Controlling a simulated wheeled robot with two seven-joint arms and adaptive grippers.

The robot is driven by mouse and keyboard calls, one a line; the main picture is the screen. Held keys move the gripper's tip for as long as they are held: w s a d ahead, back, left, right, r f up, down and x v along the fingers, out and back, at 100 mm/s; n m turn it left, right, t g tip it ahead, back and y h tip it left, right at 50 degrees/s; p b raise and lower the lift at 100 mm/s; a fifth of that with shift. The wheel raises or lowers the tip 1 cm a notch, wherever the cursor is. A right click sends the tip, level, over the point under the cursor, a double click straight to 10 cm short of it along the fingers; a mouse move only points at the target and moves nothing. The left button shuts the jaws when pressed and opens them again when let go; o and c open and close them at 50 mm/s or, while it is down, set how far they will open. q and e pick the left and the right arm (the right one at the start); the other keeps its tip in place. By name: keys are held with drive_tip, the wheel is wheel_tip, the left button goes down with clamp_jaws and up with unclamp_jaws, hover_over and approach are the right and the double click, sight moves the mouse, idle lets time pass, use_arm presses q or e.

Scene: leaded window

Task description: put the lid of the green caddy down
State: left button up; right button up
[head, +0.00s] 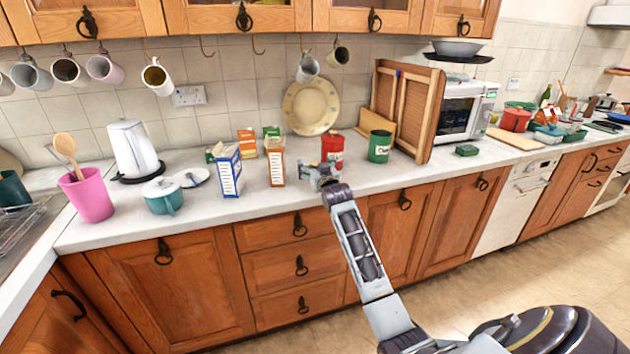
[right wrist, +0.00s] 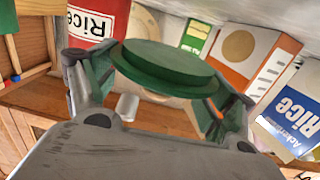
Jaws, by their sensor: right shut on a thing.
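The green caddy (head: 380,147) stands on the counter in the head view, right of a red caddy (head: 332,147). A round green lid (right wrist: 160,68) is held between the fingers of my right gripper (right wrist: 155,85) in the right wrist view. My right gripper (head: 320,178) is in front of the red caddy in the head view, left of the green caddy and near the counter's front edge. The lid is too small to make out clearly there. My left gripper is not in view.
A blue-and-white rice box (head: 229,170) and an orange-and-white box (head: 275,161) stand left of the gripper. A plate (head: 311,107) leans on the wall.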

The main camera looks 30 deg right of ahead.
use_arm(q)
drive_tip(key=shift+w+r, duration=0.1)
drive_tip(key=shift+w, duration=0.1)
use_arm(e)
drive_tip(key=shift+f, duration=0.55)
wheel_tip(320, 180, down, 3)
drive_tip(key=shift+f+b, duration=0.1)
drive_tip(key=shift+b, duration=0.2)
drive_tip(key=shift+f, duration=0.25)
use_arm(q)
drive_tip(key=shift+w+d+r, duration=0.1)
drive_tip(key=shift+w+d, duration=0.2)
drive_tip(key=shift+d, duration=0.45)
use_arm(e)
drive_tip(key=shift+f, duration=0.1)
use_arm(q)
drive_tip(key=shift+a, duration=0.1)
use_arm(e)
drive_tip(key=shift+f, duration=0.15)
